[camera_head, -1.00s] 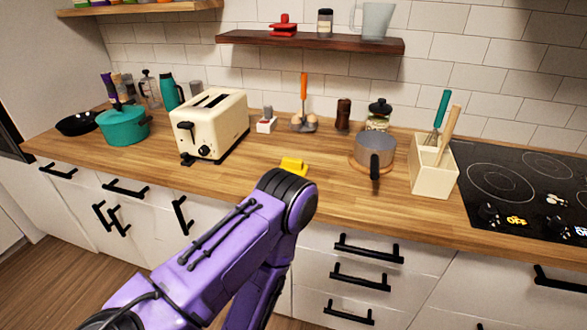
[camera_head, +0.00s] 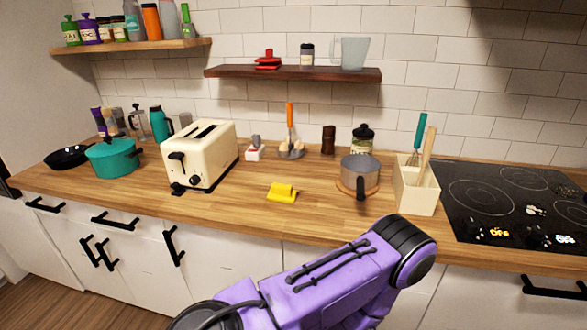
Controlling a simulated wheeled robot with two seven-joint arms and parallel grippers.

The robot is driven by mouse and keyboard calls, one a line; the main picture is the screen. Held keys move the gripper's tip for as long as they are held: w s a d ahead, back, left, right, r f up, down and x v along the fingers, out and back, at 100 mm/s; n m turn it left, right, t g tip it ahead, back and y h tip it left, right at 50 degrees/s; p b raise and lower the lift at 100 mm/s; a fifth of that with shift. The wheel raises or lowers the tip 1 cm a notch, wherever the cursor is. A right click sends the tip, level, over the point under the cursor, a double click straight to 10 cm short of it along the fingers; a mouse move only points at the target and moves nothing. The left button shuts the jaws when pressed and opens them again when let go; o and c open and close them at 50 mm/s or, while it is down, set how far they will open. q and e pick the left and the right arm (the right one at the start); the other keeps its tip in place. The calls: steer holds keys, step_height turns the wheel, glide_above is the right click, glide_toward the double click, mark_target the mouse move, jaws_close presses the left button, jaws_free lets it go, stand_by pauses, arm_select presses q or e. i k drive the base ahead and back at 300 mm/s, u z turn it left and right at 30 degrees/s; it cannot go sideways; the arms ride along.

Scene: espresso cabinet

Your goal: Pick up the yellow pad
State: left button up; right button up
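The yellow pad (camera_head: 283,193) lies on the wooden counter, right of the toaster and near the counter's front edge. It looks like a small block on a wider flat base. Nothing covers it. Neither gripper shows.
A cream toaster (camera_head: 201,155) stands left of the pad. A grey saucepan (camera_head: 360,175) and a utensil box (camera_head: 417,191) stand to the right, before the black stovetop (camera_head: 510,203). Counter (camera_head: 232,200) around the pad is clear. A dark shelf (camera_head: 295,73) hangs above.

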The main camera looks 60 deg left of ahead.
mark_target(282, 193)
steer(key=k, duration=0.25)
steer(key=u, duration=1.1)
